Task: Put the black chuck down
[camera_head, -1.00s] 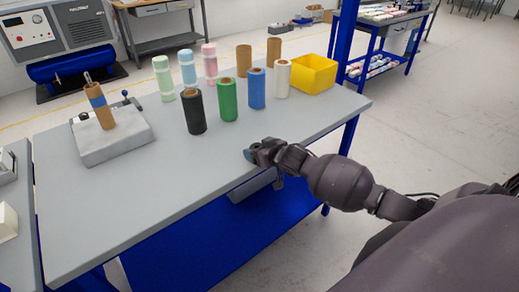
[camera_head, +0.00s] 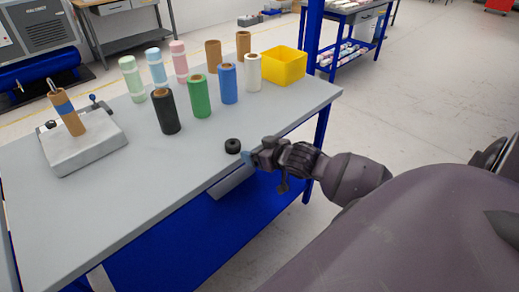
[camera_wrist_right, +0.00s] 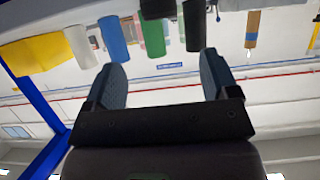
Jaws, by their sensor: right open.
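The black chuck (camera_head: 233,146), a short dark ring-like piece, lies on the grey table (camera_head: 190,185) near its front edge. My right gripper (camera_head: 248,157) is just to the right of it, apart from it and empty. In the right wrist view, my right gripper's fingers (camera_wrist_right: 165,80) are spread wide with nothing between them. A dark piece that looks like the chuck (camera_wrist_right: 158,9) is at the top edge there, beyond the fingertips and cut off by the frame. My left gripper is not in view.
Behind the chuck stand a black roll (camera_head: 165,111), a green roll (camera_head: 200,96), a blue roll (camera_head: 228,84) and a white roll (camera_head: 252,72). A yellow bin (camera_head: 284,66) is at the back right. A grey fixture (camera_head: 85,147) holds a brown roll at left.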

